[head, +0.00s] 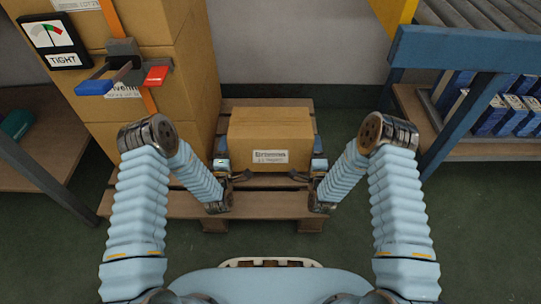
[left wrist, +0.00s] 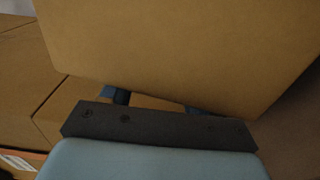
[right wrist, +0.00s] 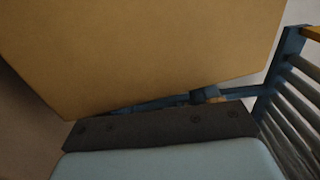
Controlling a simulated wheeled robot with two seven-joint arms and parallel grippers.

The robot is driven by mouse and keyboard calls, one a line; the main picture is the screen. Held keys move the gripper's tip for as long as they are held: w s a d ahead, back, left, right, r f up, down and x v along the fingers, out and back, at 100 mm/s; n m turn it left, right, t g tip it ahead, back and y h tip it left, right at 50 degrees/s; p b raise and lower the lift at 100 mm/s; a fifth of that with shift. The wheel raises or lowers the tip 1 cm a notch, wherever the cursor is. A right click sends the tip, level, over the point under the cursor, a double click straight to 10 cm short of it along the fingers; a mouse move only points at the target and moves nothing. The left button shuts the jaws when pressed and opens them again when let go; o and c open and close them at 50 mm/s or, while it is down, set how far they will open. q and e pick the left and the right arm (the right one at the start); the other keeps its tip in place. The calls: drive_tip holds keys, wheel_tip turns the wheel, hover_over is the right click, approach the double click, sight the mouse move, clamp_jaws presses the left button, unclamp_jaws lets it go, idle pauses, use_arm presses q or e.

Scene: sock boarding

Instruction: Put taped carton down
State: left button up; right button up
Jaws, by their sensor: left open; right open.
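A brown carton (head: 270,138) with a white label sits on a wooden pallet (head: 265,206) in the middle of the head view. My left gripper (head: 228,172) is open beside the carton's left side, and my right gripper (head: 314,174) is open beside its right side. In the left wrist view the carton's side (left wrist: 190,50) fills the upper part. In the right wrist view the carton's other side (right wrist: 140,50) does the same. The fingers are mostly hidden, and I cannot tell whether they touch the carton. No tape shows clearly on it.
Tall stacked cartons (head: 160,95) with an orange strap, a strap tool (head: 124,75) and a "TIGHT" gauge (head: 54,42) stand at the left. A blue-framed roller conveyor (head: 470,50) stands at the right, above a shelf of blue-and-white boxes (head: 515,112). A wooden table (head: 60,130) is at far left.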

use_arm(q)
drive_tip(key=shift+o, duration=0.5)
drive_tip(key=shift+d+r+h, duration=0.15)
drive_tip(key=shift+d+h, duration=0.15)
drive_tip(key=shift+d, duration=0.15)
drive_tip(key=o, duration=0.3)
drive_tip(key=shift+a+r, duration=0.1)
use_arm(e)
drive_tip(key=shift+a+r+y, duration=0.25)
drive_tip(key=shift+a+y, duration=0.05)
use_arm(q)
drive_tip(key=shift+a, duration=0.1)
use_arm(e)
drive_tip(key=o, duration=0.4)
drive_tip(key=shift+w, duration=0.1)
use_arm(q)
drive_tip(key=s, duration=1.2)
drive_tip(key=shift+a, duration=0.35)
use_arm(e)
drive_tip(key=s, duration=0.8)
drive_tip(key=s+d, duration=0.1)
drive_tip(key=s, duration=0.3)
use_arm(q)
drive_tip(key=shift+a, duration=0.1)
